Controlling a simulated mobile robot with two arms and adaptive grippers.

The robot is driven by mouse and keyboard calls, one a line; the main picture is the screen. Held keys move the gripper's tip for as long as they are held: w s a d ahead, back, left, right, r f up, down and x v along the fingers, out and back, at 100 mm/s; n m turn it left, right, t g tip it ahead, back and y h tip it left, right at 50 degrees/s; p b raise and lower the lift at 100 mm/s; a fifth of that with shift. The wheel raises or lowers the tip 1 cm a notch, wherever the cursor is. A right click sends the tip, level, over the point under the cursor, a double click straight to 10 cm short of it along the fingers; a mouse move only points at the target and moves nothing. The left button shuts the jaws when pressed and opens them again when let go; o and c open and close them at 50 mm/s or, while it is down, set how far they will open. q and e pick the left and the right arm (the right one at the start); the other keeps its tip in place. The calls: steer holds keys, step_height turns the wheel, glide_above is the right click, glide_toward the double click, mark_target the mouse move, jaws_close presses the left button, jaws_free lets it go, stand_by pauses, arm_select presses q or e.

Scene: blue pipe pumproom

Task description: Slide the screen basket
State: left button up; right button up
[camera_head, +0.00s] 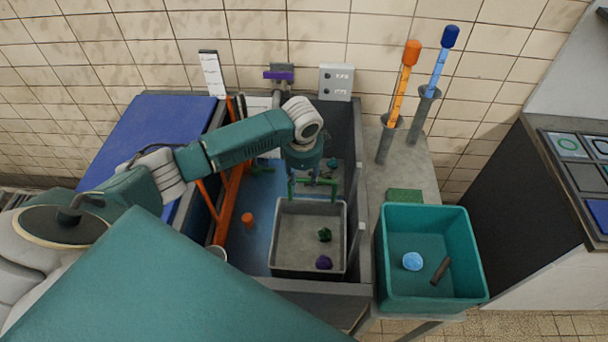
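The screen basket (281,237) is a grey, open-topped rectangular tray in the front right part of a dark grey trough (358,170). A dark green lump (325,234) and a purple lump (324,262) lie inside it. My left gripper (313,190) points down at the basket's far rim, with its green fingers spread apart. No object shows between the fingers. I cannot tell whether they touch the rim. The gripper and wrist hide part of the trough behind the basket. My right gripper is not in view.
A teal bin (432,298) holding a light blue lump (412,261) and a brown piece (441,270) stands right of the trough. An orange piece (247,219) is on the blue trough floor (258,243). Orange and blue-handled tools (404,75) stand upright behind the bin.

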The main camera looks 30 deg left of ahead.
arm_select(q)
steer(key=shift+w+a+f, duration=0.1)
steer(key=shift+w+f, duration=0.05)
steer(key=shift+f, duration=0.8)
steer(key=shift+c, duration=0.3)
steer(key=c, duration=0.4)
jaws_close()
steer(key=shift+f, duration=0.1)
steer(key=b, duration=0.5)
glide_above(304, 204)
steer(key=s, duration=0.1)
steer(key=f, duration=0.9)
steer(key=shift+d+f, duration=0.2)
steer(key=shift+f, duration=0.15)
steer(key=shift+s+d+r, duration=0.1)
steer(key=shift+s, duration=0.05)
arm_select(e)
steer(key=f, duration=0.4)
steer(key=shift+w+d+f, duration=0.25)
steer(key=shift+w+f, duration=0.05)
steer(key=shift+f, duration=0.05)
